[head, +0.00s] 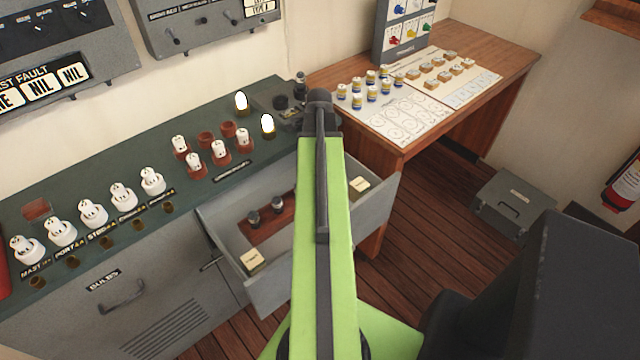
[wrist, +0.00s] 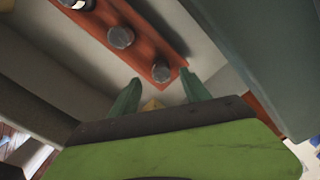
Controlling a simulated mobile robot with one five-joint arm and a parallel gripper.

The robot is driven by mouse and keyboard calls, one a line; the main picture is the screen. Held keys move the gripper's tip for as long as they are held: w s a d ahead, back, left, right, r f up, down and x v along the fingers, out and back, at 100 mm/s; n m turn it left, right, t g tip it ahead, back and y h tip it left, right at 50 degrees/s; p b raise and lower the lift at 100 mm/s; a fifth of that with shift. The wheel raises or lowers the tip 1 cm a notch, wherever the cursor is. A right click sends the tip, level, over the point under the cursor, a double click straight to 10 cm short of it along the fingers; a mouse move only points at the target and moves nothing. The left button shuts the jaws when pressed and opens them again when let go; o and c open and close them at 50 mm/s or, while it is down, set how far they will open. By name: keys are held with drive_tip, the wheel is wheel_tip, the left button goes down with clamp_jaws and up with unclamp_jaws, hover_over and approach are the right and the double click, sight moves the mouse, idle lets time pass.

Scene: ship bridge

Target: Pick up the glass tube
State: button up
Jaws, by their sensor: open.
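A brown wooden rack (head: 268,228) lies in the open drawer (head: 219,232) and holds grey-capped cylinders. Two of these show in the head view, the left one (head: 253,217) and the right one (head: 278,204). In the wrist view the same rack (wrist: 140,52) carries three: a near one (wrist: 160,72), a middle one (wrist: 120,37) and a far one (wrist: 79,4) cut by the edge. I cannot tell from the caps which is the glass tube. My gripper (wrist: 161,82) is open, its green fingers either side of the near cylinder's line, apparently empty. My arm hides the gripper in the head view.
The drawer walls lie close around the gripper. Cream blocks (head: 255,261) sit in the drawer. The green counter (head: 110,235) above bears white sockets and lamps. A wooden desk (head: 480,55) stands right, with a dark chair (head: 540,290) in front.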

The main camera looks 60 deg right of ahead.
wheel_tip(320, 180, down, 5)
drive_tip(key=b, duration=0.3)
drive_tip(key=shift+d+r+b, duration=0.1)
drive_tip(key=shift+r+b, duration=0.1)
drive_tip(key=shift+b, duration=0.1)
drive_tip(key=shift+r, duration=0.2)
drive_tip(key=shift+c, duration=0.4)
clamp_jaws()
